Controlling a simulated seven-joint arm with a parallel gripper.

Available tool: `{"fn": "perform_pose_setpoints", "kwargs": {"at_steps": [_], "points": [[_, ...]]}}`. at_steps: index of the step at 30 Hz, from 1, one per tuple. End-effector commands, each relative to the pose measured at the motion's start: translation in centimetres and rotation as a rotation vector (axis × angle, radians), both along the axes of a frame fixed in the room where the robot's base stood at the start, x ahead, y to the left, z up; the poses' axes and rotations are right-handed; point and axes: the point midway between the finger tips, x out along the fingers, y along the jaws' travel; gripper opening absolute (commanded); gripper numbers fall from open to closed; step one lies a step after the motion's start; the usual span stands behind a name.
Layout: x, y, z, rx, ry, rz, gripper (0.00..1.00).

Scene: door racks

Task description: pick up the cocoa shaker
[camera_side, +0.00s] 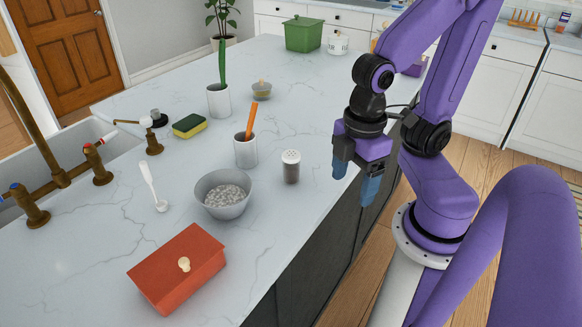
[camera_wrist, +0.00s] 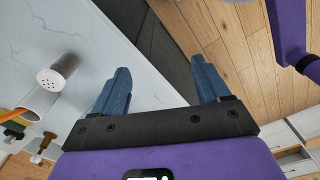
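The cocoa shaker (camera_side: 291,168) is a small clear jar with dark brown contents and a white perforated lid. It stands upright on the white marble counter, right of the cup with the orange handle. In the wrist view the shaker (camera_wrist: 58,73) is at the left, lid toward the camera. My gripper (camera_side: 354,184) is right of the shaker, near the counter's edge, with its blue fingers pointing down. In the wrist view its two fingers (camera_wrist: 166,84) are spread wide with nothing between them. The gripper is apart from the shaker.
A white cup (camera_side: 245,152) with an orange-handled utensil and a grey bowl (camera_side: 223,200) of pale pieces stand left of the shaker. A red box (camera_side: 178,269) is at the front. A sponge (camera_side: 189,126) lies near the sink. The counter right of the shaker is clear.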

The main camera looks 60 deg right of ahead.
Motion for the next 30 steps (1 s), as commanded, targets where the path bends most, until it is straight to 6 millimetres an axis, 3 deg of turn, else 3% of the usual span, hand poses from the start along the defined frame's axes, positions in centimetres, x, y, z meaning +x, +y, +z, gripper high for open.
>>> {"fn": "perform_pose_setpoints", "kwargs": {"at_steps": [7,11,20,30], "points": [[0.2,0.0,-0.1,-0.013,0.001,0.007,0.76],[1.2,0.0,-0.9,-0.104,0.004,0.061,0.76],[6.3,0.5,-3.6,-0.558,0.019,0.335,0.76],[11.3,3.7,-4.6,-1.057,0.032,0.655,0.76]]}}
